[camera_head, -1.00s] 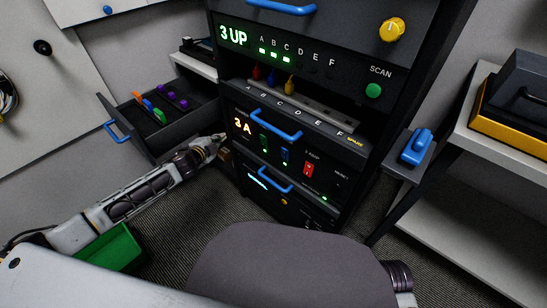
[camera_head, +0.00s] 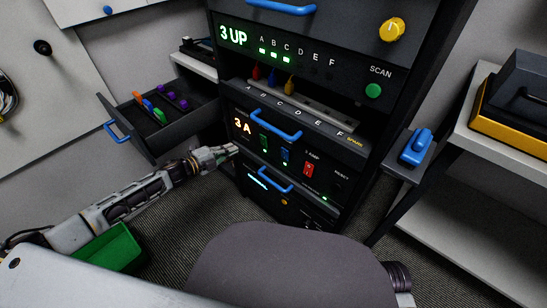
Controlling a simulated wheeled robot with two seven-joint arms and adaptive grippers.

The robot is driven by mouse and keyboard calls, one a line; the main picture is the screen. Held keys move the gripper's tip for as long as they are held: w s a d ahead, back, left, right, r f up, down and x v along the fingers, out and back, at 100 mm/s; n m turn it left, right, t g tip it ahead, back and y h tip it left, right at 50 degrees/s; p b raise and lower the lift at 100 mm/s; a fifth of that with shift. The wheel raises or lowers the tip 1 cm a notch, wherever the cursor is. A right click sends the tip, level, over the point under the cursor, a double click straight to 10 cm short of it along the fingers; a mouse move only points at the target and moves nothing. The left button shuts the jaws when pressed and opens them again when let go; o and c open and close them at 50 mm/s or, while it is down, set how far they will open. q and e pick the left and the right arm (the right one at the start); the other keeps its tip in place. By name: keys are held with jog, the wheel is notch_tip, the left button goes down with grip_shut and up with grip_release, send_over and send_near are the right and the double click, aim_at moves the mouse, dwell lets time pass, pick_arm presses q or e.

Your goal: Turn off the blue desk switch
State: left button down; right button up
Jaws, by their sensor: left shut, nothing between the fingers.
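A small blue rocker switch (camera_head: 285,155) sits on the front panel of the black rack, between a green switch (camera_head: 264,143) and a red switch (camera_head: 309,170). Its exact tilt is too small to tell. My left gripper (camera_head: 235,149) is shut and empty. It is at the left edge of this panel, left of the green and blue switches, pointing right. I cannot tell whether it touches the panel. My right gripper is not in view.
Blue handles (camera_head: 276,124) and (camera_head: 275,181) stick out above and below the switches. An open drawer (camera_head: 180,128) with coloured connectors stands left, above my left arm. A green bin (camera_head: 112,250) is on the floor. A blue device (camera_head: 416,147) sits on a right-hand shelf.

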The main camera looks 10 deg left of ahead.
pick_arm(q)
jog(key=s+d+r+m+g+h, duration=0.2)
jog(key=s+d+m+g+h, duration=0.1)
jog(key=s+m+g+h, duration=0.1)
jog(key=s+d+r+m+g+h, duration=0.2)
jog(key=s+d+m+g+h, duration=0.1)
jog(key=s+m, duration=0.3)
jog(key=shift+s+d+r+m+g+h, duration=0.35)
jog(key=shift+s+d+g+h, duration=0.1)
jog(key=shift+s+h, duration=0.5)
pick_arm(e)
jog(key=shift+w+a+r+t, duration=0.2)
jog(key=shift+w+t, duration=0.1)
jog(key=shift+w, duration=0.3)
pick_arm(q)
jog(key=shift+d, duration=0.15)
jog(key=b, duration=0.2)
send_near(285, 154)
jog(key=s+d, duration=0.4)
jog(key=w, duration=0.1)
jog(key=w+d+r+b, duration=0.1)
jog(key=w+d, duration=0.1)
jog(key=w, duration=0.1)
jog(key=shift+r, duration=0.2)
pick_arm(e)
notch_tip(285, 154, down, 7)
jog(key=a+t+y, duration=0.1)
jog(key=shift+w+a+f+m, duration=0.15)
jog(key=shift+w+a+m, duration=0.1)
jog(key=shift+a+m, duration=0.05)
